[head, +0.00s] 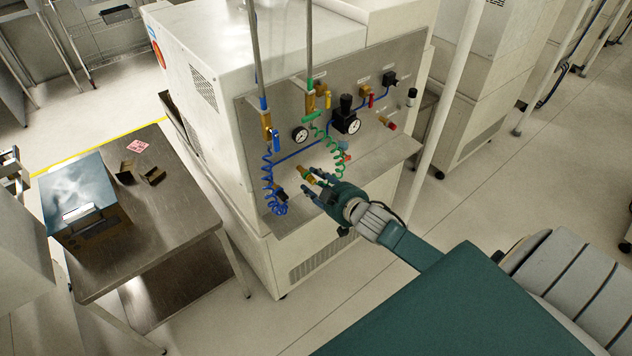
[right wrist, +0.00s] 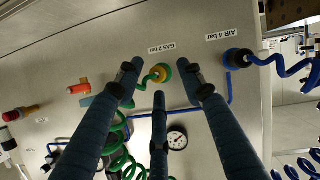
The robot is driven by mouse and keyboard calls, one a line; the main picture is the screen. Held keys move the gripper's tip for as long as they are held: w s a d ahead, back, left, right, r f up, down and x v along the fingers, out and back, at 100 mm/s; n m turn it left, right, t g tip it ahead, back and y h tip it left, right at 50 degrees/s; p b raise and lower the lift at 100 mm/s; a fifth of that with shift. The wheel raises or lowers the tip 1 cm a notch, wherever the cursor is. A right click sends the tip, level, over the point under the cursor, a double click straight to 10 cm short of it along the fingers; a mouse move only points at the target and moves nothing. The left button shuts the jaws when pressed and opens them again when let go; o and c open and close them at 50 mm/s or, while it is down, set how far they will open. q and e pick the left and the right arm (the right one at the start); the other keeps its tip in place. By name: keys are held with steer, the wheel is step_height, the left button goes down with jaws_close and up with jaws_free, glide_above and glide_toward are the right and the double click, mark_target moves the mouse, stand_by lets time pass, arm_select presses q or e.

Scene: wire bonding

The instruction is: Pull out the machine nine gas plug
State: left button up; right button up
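The gas plug (right wrist: 161,73) is a round yellow-brass fitting with a green coiled hose, seated in the panel below the "GAS 2 bar" label in the right wrist view. In the head view a brass fitting (head: 306,174) shows at the fingertips of my right gripper (head: 311,186). My three-fingered right gripper (right wrist: 160,79) is open. My left gripper is not in view.
A blue coiled air hose (head: 270,180) hangs left of the gripper; its plug (right wrist: 238,58) is under the "AIR 4 bar" label. A green coil (head: 338,150), gauge (head: 354,126) and valves crowd the panel (head: 385,100). A metal table (head: 185,225) holds a box (head: 90,215).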

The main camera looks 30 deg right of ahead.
jaws_close()
steer(key=shift+s, duration=0.2)
steer(key=shift+s+f+p, duration=0.1)
steer(key=shift+s+p, duration=0.2)
steer(key=shift+p, duration=0.1)
steer(key=shift+v, duration=0.8)
steer(key=shift+s+d+f+p, duration=0.15)
steer(key=shift+s+p, duration=0.45)
steer(key=shift+s, duration=0.15)
